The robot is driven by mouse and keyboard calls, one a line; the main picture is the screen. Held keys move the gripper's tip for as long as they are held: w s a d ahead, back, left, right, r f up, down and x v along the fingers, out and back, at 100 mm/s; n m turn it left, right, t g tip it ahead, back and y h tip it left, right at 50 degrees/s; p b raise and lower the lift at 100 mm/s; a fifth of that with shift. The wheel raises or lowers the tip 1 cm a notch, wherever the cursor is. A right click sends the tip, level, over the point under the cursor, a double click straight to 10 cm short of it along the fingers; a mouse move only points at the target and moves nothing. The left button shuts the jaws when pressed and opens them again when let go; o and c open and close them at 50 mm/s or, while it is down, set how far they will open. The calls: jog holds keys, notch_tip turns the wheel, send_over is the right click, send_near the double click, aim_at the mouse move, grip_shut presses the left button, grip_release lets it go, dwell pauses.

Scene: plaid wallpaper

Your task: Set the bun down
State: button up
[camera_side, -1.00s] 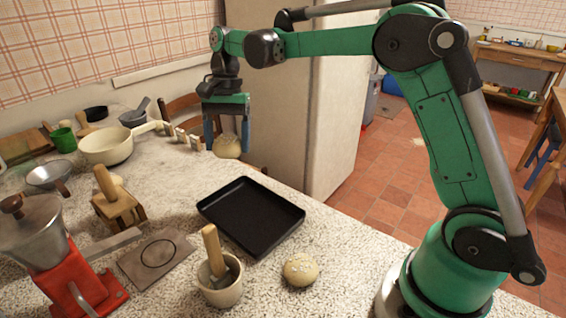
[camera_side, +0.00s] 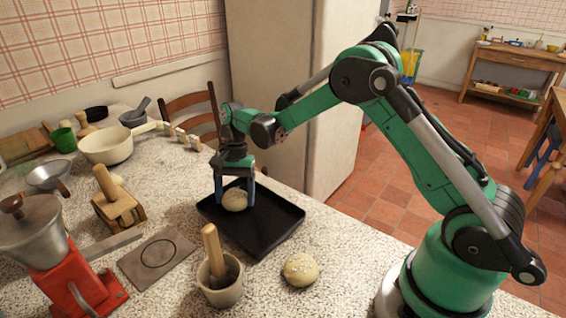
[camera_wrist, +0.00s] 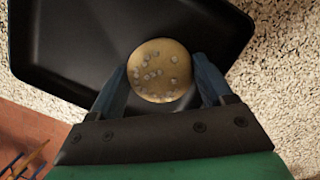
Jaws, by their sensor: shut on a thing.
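A round pale bun (camera_side: 235,199) is between the fingers of my gripper (camera_side: 234,200), at the left part of the black tray (camera_side: 268,226). In the wrist view the bun (camera_wrist: 160,70), with light spots on top, sits between the two blue fingertips over the tray (camera_wrist: 70,50). My gripper (camera_wrist: 162,82) is shut on it and points down. I cannot tell whether the bun touches the tray floor. A second bun (camera_side: 300,270) lies on the counter in front of the tray.
A mortar with a wooden pestle (camera_side: 219,280) stands close to the tray's front. A grey square plate (camera_side: 157,256), a wooden press (camera_side: 118,208) and a red grinder (camera_side: 78,285) are to the left. A cream pan (camera_side: 106,146) stands farther back.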

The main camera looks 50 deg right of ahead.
jog(key=shift+f, duration=0.1)
jog(key=o, duration=1.2)
jog(key=v, duration=1.1)
jog(key=s+a+r+n+t+h, duration=0.2)
jog(key=s+r+n+t, duration=0.25)
jog(key=s+r, duration=0.2)
jog(key=s+f+n+t, duration=0.4)
jog(key=s+n, duration=0.3)
jog(key=s, duration=0.1)
jog(key=shift+s+a+h, duration=0.2)
jog(key=shift+a+h, duration=0.15)
jog(key=shift+h, duration=0.05)
